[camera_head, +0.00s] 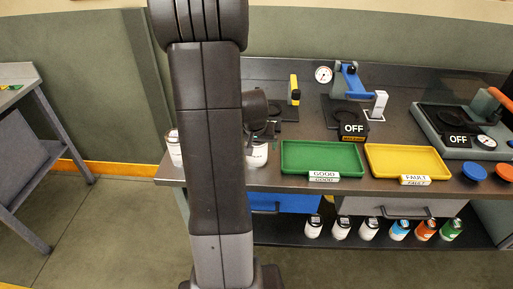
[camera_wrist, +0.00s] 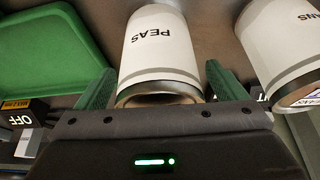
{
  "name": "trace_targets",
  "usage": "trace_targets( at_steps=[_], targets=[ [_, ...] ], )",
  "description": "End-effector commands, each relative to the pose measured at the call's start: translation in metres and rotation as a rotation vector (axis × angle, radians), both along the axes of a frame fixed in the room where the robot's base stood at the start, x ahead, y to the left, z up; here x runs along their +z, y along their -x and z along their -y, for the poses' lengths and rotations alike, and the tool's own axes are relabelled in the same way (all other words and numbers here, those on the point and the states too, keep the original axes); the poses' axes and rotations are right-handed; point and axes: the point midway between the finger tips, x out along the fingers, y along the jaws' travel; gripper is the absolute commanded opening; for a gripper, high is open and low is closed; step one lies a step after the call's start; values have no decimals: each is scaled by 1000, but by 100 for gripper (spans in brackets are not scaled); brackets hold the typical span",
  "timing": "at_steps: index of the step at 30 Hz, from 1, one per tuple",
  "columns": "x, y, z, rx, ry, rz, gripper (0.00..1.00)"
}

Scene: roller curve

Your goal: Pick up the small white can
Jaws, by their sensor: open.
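A white can lettered PEAS (camera_wrist: 160,45) stands between the two green-padded fingers of my gripper (camera_wrist: 158,85) in the wrist view. The fingers are apart, one on each side of it; I cannot tell whether either touches it. A second white can, lettered "...ANS" (camera_wrist: 280,45), stands to the right, outside the fingers. In the head view, one white can (camera_head: 257,155) shows just right of my arm and another white can (camera_head: 174,150) at its left, at the bench's left end. My arm hides most of my gripper there.
A green GOOD tray (camera_head: 320,143) and a yellow FAULT tray (camera_head: 408,148) lie on the bench (camera_head: 380,187). Presses with OFF signs (camera_head: 353,129) stand behind. Several white and coloured cans (camera_head: 369,229) stand on the lower shelf. The green tray (camera_wrist: 50,45) is left in the wrist view.

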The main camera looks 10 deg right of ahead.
Motion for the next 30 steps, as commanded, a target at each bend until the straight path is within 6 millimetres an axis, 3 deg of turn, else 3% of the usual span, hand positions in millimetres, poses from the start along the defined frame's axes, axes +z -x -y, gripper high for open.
trace_targets(
  at_steps=[10, 19, 26, 30],
  targets=[
    [-5, -2, 1, 0, 0, 0, 89],
    [-4, -2, 0, 1, 0, 0, 30],
    [-3, -2, 1, 1, 1, 2, 30],
    [8, -3, 1, 1, 2, 6, 30]
  ],
)
